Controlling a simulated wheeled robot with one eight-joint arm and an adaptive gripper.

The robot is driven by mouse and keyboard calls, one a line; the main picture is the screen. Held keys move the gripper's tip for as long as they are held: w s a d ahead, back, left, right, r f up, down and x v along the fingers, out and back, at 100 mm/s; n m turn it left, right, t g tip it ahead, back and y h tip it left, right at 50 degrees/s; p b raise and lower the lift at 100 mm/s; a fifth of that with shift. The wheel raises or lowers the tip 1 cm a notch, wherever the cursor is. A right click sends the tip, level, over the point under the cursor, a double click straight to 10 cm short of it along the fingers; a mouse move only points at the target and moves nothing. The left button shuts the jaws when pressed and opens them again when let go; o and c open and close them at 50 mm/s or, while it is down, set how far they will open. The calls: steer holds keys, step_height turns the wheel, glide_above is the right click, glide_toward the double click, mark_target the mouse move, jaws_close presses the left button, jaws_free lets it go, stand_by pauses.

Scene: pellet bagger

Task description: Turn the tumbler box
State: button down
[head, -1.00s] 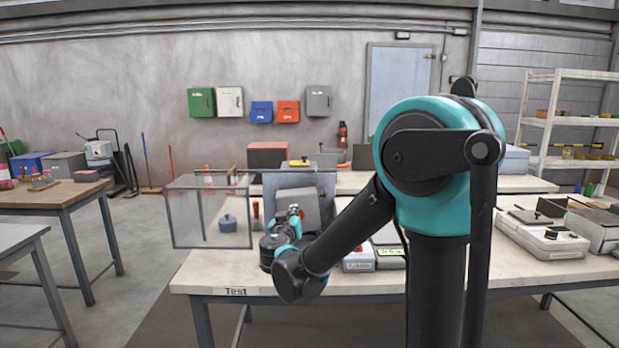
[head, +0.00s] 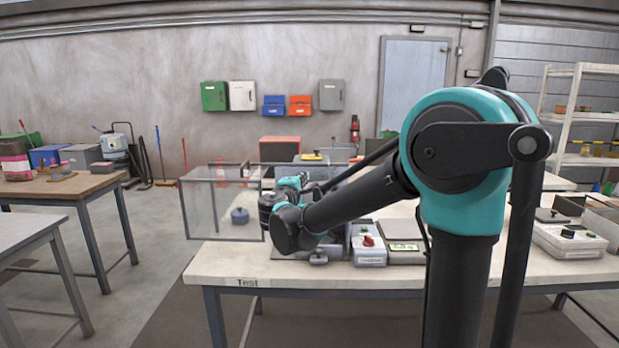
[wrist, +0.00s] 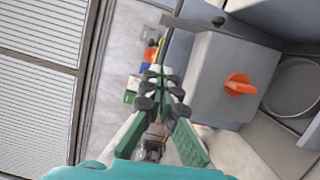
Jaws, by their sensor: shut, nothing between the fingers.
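In the wrist view, a grey box with an orange knob (wrist: 240,84) fills the right side; it looks like the tumbler box, but I cannot be sure. My gripper (wrist: 160,74) is in the middle of the wrist view, to the left of the box. Its fingers are shut and empty, and a gap shows between them and the knob. In the head view my arm and teal wrist cover the grey machine on the bench, so the box and my fingertips are hidden there.
A clear-walled case (head: 222,212) stands left of my wrist on the bench (head: 225,262). A small unit with a red knob (head: 368,241) and a scale (head: 405,246) stand to the right. A round metal vessel (wrist: 294,88) is beyond the box.

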steer(key=w+d, duration=0.6)
steer(key=w, duration=0.1)
steer(key=shift+w+d+r, duration=0.15)
steer(key=shift+w+r, duration=0.15)
steer(key=shift+w, duration=0.05)
steer(key=shift+s+d+f+m+g+y, duration=0.1)
steer(key=shift+d+f+m+g+y, duration=0.2)
steer(key=shift+d+f+m, duration=1.1)
steer(key=shift+d+f+m+g+y, duration=0.15)
steer(key=shift+d+f+m+g, duration=0.15)
steer(key=shift+d+f+m, duration=1.05)
steer(key=shift+s+d+f+m+g+y, duration=0.1)
steer(key=shift+d+f+m+g+y, duration=0.2)
steer(key=shift+d+f+m, duration=1.05)
steer(key=shift+d+r, duration=0.4)
steer(key=shift+d, duration=0.2)
